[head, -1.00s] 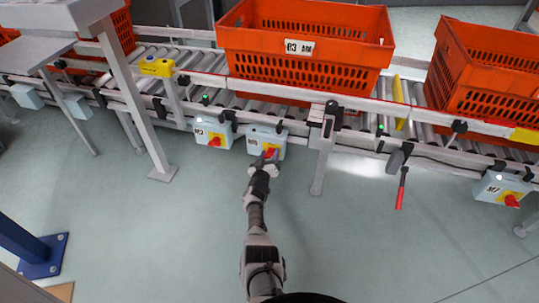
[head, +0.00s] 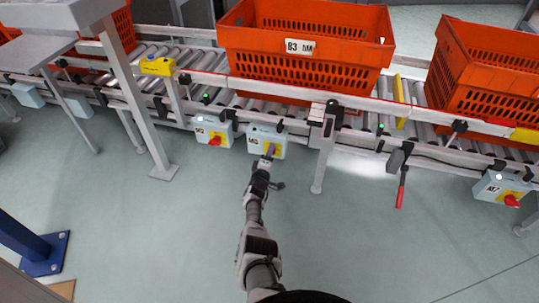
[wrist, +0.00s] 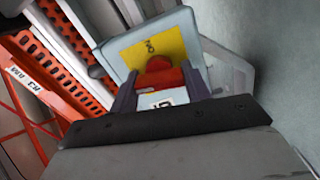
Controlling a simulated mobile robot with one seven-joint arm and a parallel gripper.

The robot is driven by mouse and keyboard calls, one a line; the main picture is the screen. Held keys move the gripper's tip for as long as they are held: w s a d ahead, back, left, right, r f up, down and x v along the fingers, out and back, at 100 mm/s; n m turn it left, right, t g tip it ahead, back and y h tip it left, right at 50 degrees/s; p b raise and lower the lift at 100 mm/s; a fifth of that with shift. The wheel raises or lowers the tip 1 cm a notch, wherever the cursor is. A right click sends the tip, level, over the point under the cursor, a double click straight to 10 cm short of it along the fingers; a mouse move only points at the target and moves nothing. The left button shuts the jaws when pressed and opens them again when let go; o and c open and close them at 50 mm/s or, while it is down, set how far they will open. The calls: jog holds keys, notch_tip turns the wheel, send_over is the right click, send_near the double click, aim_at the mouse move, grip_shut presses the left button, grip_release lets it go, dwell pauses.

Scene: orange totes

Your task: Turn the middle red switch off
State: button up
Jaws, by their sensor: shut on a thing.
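The middle switch box (head: 265,138) is light blue-grey with a yellow plate and hangs under the conveyor's front rail. In the wrist view its yellow plate (wrist: 155,48) carries lettering near the red switch handle (wrist: 158,66). My gripper (head: 268,158) reaches up to this box from below. In the wrist view my gripper (wrist: 160,84) has one dark finger on each side of the red handle and is shut on it. In the head view my gripper mostly hides the handle, so its exact angle is unclear there.
A similar box (head: 214,131) with a red switch hangs just left, another (head: 502,189) far right. A red-handled lever (head: 401,188) and a conveyor leg (head: 322,160) stand to the right. Orange totes (head: 305,62) sit on the rollers above. The floor in front is clear.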

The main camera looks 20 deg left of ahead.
jog(key=shift+o, duration=0.2)
jog(key=shift+n, duration=0.9)
jog(key=o, duration=1)
jog(key=shift+c, duration=0.2)
jog(key=s+d+p, duration=0.1)
jog(key=s+p, duration=0.8)
jog(key=s, duration=0.4)
jog(key=shift+s, duration=0.4)
